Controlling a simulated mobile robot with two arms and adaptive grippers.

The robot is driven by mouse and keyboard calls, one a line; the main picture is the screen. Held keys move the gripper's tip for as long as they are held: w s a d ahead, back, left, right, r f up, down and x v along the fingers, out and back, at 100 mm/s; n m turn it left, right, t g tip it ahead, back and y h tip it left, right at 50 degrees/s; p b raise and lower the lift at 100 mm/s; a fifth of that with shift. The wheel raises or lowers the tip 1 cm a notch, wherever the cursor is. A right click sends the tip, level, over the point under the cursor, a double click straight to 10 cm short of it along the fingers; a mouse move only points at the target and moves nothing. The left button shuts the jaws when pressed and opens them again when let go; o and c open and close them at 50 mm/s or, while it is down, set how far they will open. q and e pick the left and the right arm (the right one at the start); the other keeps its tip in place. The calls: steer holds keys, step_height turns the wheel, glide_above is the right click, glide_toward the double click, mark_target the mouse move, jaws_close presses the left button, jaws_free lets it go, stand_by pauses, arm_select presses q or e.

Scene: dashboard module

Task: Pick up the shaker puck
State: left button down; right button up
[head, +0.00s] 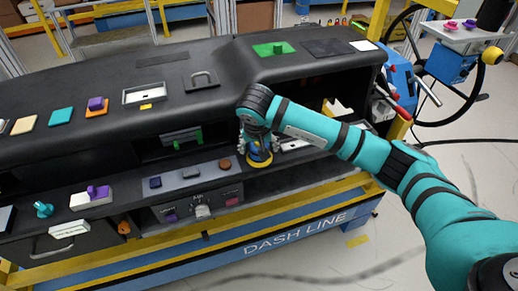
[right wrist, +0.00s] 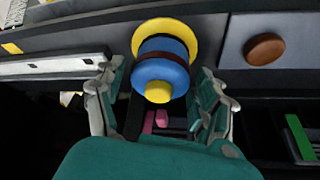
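The shaker puck, as I take it, is a round blue piece with a yellow base and a yellow knob, with a dark band around it. It stands on the dashboard's lower ledge in the head view (head: 260,158) and fills the upper middle of the right wrist view (right wrist: 160,66). My right gripper (head: 257,142) is directly over it and hides its top in the head view. In the right wrist view its fingers (right wrist: 158,75) are spread on either side of the puck, with gaps visible. My left gripper is not in view.
A brown round button (head: 225,164) is just left of the puck. A dark slot with a green-edged part (head: 181,138) lies behind to the left. The upper shelf (head: 215,60) overhangs the ledge. A white-framed panel (head: 294,145) is right of the gripper.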

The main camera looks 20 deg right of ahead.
jaws_close()
steer(key=shift+w+r, duration=0.1)
steer(key=shift+r, duration=0.05)
